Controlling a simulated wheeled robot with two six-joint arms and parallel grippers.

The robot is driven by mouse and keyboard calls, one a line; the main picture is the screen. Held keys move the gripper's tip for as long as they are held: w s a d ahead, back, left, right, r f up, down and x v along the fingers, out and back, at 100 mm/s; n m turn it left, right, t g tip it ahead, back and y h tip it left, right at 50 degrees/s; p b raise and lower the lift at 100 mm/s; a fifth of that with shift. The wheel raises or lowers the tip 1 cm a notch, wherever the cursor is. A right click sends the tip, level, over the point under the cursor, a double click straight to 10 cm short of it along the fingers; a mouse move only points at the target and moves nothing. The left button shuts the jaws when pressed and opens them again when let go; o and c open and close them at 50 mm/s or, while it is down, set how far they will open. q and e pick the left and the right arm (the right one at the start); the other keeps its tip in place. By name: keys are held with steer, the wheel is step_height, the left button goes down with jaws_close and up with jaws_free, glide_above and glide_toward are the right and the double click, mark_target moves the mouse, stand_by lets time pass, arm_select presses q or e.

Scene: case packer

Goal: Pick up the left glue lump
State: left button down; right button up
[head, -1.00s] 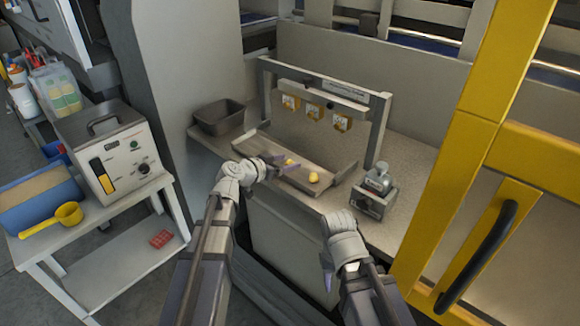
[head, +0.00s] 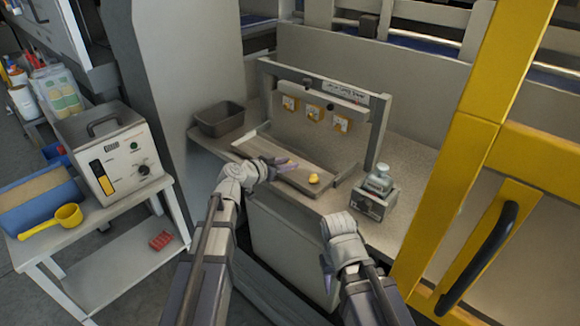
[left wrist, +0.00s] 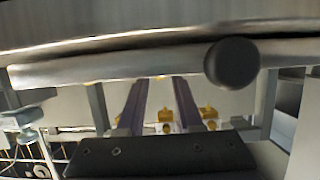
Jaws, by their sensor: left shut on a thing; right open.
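The left glue lump (head: 291,161) is a small yellow blob at the tray (head: 325,191), mostly hidden by my left gripper (head: 283,163). My left gripper is shut on it, low at the tray. In the left wrist view the purple fingers of my left gripper (left wrist: 160,82) are seen with a small spot of yellow at their tips. A second yellow glue lump (head: 314,179) lies in the tray to the right, apart from the gripper. My right gripper (head: 326,272) is open and empty, low in front of the counter.
A dark bin (head: 219,118) is at the left and a small metal device (head: 375,190) at the right. A yellow door frame (head: 470,165) bounds the right side.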

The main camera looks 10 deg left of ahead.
arm_select(q)
steer(key=shift+r, duration=0.1)
step_height(320, 180, up, 10)
steer(key=p, duration=1)
